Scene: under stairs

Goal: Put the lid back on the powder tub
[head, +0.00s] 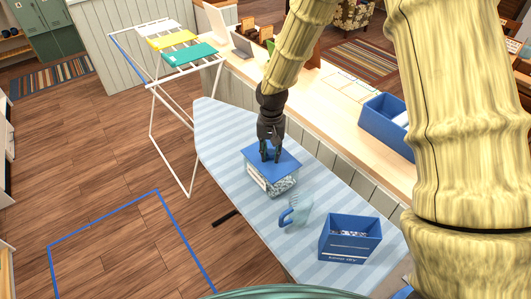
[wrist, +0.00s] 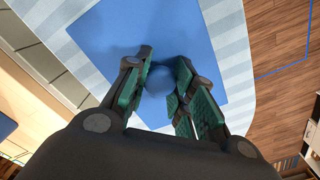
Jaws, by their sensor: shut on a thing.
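The powder tub (head: 275,184) is a clear square tub with white-and-blue speckled contents and a label, standing on the striped ironing board. The blue square lid (head: 284,162) is over its top. Whether it is fully seated or slightly raised I cannot tell. My gripper (head: 270,158) points down at the lid's middle. In the wrist view my gripper (wrist: 160,98) has its green-padded fingers shut on the round blue knob (wrist: 160,79) of the lid. The lid fills the middle of the wrist view, and the tub is hidden beneath it there.
On the ironing board (head: 226,128), a clear scoop with a blue handle (head: 296,213) lies in front of the tub. A blue open box (head: 349,240) stands at the front right. A wooden counter with a blue bin (head: 387,122) runs along the right. A drying rack (head: 152,90) stands behind left.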

